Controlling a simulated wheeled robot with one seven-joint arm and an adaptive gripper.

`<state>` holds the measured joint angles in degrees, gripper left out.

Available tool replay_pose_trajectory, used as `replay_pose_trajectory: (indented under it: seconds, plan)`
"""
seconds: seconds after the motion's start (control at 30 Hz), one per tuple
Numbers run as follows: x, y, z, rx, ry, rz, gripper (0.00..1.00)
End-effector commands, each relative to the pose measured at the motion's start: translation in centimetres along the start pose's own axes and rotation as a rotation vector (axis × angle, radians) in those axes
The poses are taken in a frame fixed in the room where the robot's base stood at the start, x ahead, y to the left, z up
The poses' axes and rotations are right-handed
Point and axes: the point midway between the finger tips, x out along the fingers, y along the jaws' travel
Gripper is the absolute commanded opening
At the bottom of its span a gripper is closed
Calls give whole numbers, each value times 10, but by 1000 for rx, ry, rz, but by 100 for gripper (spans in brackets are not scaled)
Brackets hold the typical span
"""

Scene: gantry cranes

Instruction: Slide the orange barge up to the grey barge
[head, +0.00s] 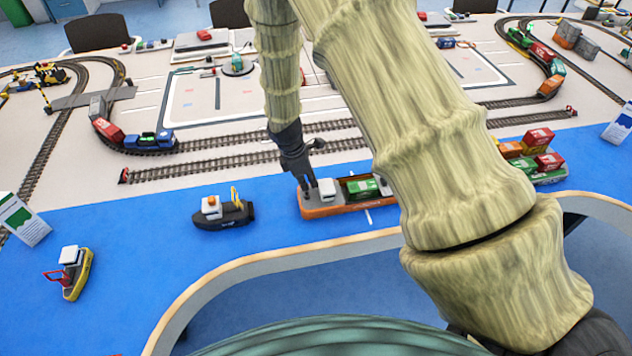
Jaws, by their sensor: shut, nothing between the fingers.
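The orange barge (335,209) floats on the blue water area at the middle of the head view. It carries a white cabin near its left end and a green container; my arm covers its right end. My gripper (309,191) points down at the left end of the barge, by the cabin. Its fingers are shut with nothing between them. I cannot tell whether the fingertips touch the barge. I do not see a grey barge; my arm hides part of the water to the right.
A dark tug (223,214) sits left of the orange barge, and a yellow boat (76,276) lies farther left. A loaded green-hulled vessel (552,177) is at the right. Rail tracks (215,163) run behind the water. Blue surface is clear between the boats.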

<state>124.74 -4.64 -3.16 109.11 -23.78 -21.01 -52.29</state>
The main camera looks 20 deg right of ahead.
Motion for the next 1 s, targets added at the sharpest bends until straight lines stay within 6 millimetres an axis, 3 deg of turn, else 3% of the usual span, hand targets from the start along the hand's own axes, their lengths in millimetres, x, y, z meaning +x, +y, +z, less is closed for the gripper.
replay_pose_trajectory:
  seconds: [0.57,1.0]
  plan:
    - [-6,0,1,-1,0,0,0]
    - [-54,-1,4,2,1,0,0]
